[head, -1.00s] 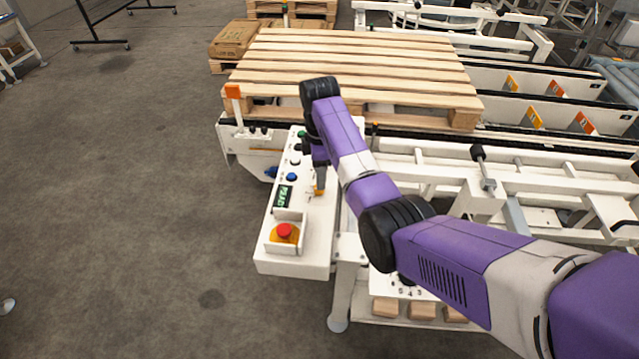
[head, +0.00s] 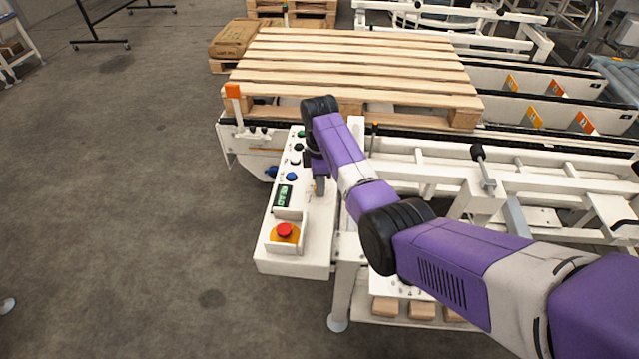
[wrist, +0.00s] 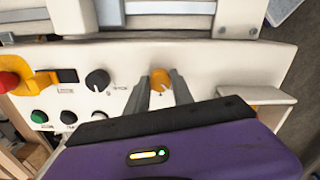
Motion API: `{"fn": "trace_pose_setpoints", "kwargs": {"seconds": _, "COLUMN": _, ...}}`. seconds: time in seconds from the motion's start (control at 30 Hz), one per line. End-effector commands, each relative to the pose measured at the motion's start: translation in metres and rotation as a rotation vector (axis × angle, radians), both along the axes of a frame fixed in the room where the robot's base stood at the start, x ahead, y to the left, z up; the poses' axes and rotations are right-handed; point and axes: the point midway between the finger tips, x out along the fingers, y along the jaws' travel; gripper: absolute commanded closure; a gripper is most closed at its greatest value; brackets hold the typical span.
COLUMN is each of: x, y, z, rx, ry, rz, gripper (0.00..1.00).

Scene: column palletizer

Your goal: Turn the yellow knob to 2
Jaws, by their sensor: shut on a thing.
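The yellow knob (wrist: 160,79) shows in the wrist view on the white control panel (wrist: 215,68). My gripper (wrist: 161,84) has one finger on each side of it and is shut on it. The scale marks around the knob are too small to read, so I cannot tell which number it points to. In the head view my gripper (head: 320,187) reaches down to the right side of the panel and hides the knob.
A red emergency button (head: 284,231) in a yellow base is near the panel's front end. A black knob (wrist: 97,80) is left of the yellow one, with several buttons nearby. A white ledge (wrist: 257,96) juts out at the right. A wooden pallet (head: 350,75) lies behind.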

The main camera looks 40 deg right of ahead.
Motion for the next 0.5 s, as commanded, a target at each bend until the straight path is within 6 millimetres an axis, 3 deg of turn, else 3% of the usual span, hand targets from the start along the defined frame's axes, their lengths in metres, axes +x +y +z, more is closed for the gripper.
{"fn": "trace_pose_setpoints", "kwargs": {"seconds": 0.27, "x": -0.0002, "y": 0.0003, "z": 0.0008, "rx": 0.001, "ry": 0.002, "rz": -0.028, "gripper": 1.0}}
{"fn": "trace_pose_setpoints", "kwargs": {"seconds": 0.5, "x": -0.0001, "y": 0.0006, "z": 0.0019, "rx": 0.001, "ry": 0.002, "rz": -0.152, "gripper": 1.0}}
